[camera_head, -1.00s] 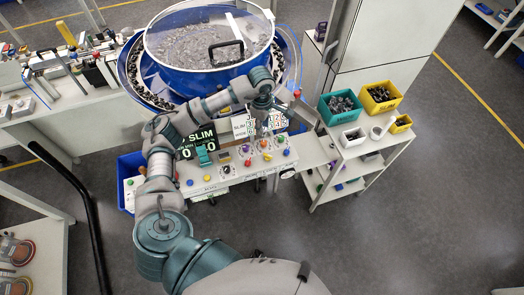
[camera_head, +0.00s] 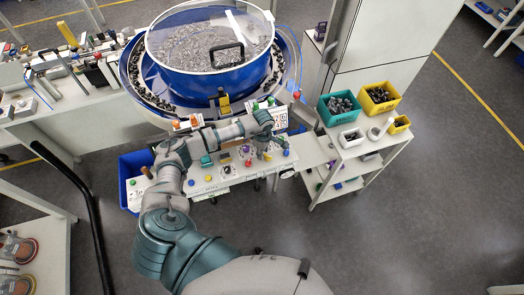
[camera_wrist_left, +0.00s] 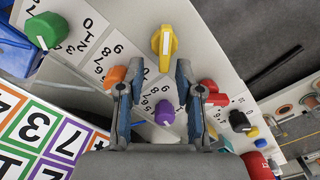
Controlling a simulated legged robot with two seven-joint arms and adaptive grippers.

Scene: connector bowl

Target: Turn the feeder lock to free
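The control panel (camera_head: 232,178) below the bowl carries several coloured knobs. I cannot read which one is the feeder lock. My left gripper (camera_head: 268,141) is over the panel's right part. In the left wrist view it is open (camera_wrist_left: 159,72) and empty, its two fingers pointing at the panel. A yellow pointer knob (camera_wrist_left: 164,46) lies just beyond the fingertips, between their lines. A purple knob (camera_wrist_left: 164,112) shows between the fingers, an orange knob (camera_wrist_left: 117,75) beside the left finger and a red knob (camera_wrist_left: 216,98) beside the right one. My right gripper is not in view.
The blue bowl feeder (camera_head: 212,75) with a clear cover stands behind the panel. A shelf cart with a teal bin (camera_head: 340,107) and yellow bin (camera_head: 379,96) is to the right. In the left wrist view, a green knob (camera_wrist_left: 46,31) and black knob (camera_wrist_left: 239,121) are nearby.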

